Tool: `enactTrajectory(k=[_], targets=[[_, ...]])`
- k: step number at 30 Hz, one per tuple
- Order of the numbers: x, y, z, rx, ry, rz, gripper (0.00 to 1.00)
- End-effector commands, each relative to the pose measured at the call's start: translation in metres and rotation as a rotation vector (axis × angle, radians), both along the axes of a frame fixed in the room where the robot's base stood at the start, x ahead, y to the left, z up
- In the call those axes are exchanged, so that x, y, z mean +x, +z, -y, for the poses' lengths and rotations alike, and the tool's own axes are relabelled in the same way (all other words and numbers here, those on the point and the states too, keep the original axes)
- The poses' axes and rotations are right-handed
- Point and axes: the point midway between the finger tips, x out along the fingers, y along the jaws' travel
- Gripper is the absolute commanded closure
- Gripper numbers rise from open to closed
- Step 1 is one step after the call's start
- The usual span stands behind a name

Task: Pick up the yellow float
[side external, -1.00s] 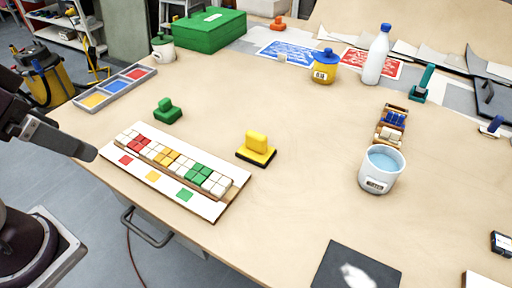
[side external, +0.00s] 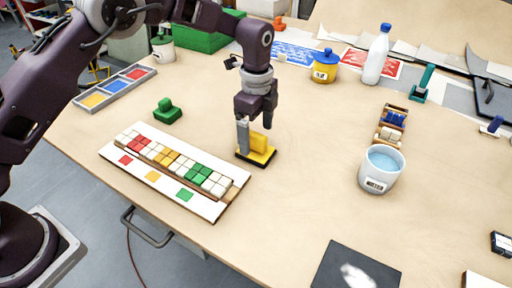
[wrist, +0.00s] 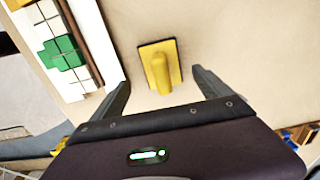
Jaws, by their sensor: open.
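The yellow float (side external: 259,146) has a dark base edge and an upright yellow handle, and sits flat on the table. In the wrist view the yellow float (wrist: 160,64) lies ahead of and between my fingers, with its handle pointing toward the gripper. My gripper (side external: 255,138) is just above the float in the side view, fingers pointing down and partly in front of the handle. In the wrist view my gripper (wrist: 160,85) is open, with a finger on each side and nothing held. I cannot tell whether a finger touches the float.
The mosaic panel (side external: 150,182) with coloured tiles lies close to the left. A green float (side external: 167,111) stands behind it. A white bucket of water (side external: 380,170) and a tile rack (side external: 391,124) are on the right. The table in front of the float is clear.

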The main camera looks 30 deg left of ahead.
Motion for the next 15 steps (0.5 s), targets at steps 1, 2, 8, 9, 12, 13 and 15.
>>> enactTrajectory(k=[1,2,8,9,12,13,15], targets=[[0.000,-0.009,-0.001,0.002,0.001,-0.003,0.11],[0.001,-0.015,-0.002,0.003,0.001,-0.004,0.11],[0.004,-0.047,-0.004,0.002,0.002,-0.001,0.11],[0.004,-0.050,-0.004,0.001,0.003,0.000,0.11],[0.004,-0.051,-0.004,0.001,0.003,0.001,0.11],[0.004,-0.051,-0.004,0.001,0.003,0.001,0.11],[0.004,-0.050,-0.004,0.001,0.003,0.001,0.11]])
